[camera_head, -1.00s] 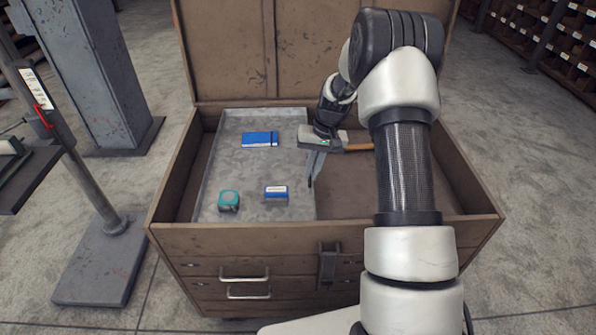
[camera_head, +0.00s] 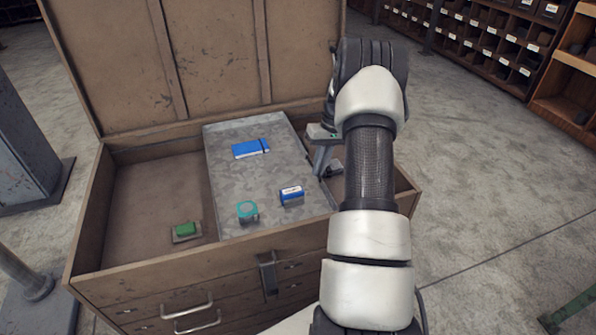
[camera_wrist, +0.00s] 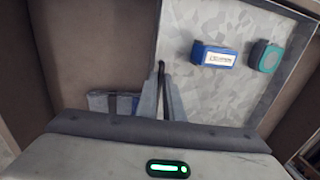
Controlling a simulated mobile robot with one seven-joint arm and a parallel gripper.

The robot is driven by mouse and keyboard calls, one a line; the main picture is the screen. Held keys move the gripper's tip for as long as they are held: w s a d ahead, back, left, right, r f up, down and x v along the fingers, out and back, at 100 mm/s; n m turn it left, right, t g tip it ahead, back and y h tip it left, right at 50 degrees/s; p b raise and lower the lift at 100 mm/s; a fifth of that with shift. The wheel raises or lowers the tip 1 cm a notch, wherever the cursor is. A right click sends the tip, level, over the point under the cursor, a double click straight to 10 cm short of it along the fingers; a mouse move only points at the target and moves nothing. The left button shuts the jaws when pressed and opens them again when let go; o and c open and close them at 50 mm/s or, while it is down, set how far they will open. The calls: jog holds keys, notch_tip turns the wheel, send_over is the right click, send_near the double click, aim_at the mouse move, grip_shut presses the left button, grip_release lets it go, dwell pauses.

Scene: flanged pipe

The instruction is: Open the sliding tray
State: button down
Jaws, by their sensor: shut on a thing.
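The sliding tray (camera_head: 228,205) is a shallow grey metal tray. It sits in the right part of the brown chest (camera_head: 165,268), whose left part is uncovered. My gripper (camera_head: 318,172) is at the tray's right edge. In the wrist view my gripper (camera_wrist: 167,90) has its fingers closed on the rim of the tray (camera_wrist: 195,90). The fingers and my arm hide part of that edge and most of the space right of it.
On the tray are a blue notebook (camera_head: 250,148), a blue-and-white box (camera_head: 291,196) and a teal tape measure (camera_head: 247,212). A green block on a small base (camera_head: 186,230) lies on the chest's uncovered left floor. The lid (camera_head: 165,60) stands open behind.

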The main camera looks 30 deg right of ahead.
jog(key=shift+s+d, duration=0.25)
jog(key=shift+d, duration=0.95)
jog(key=shift+s+d, duration=0.2)
jog(key=shift+d, duration=0.95)
jog(key=c, duration=1.9)
grip_release()
jog(key=d+r+p, duration=0.2)
jog(key=d+r, duration=0.1)
jog(key=r, duration=1.4)
jog(key=shift+s+d+p, duration=0.15)
jog(key=shift+s+p, duration=0.2)
jog(key=shift+p, duration=0.05)
jog(key=shift+r, duration=0.1)
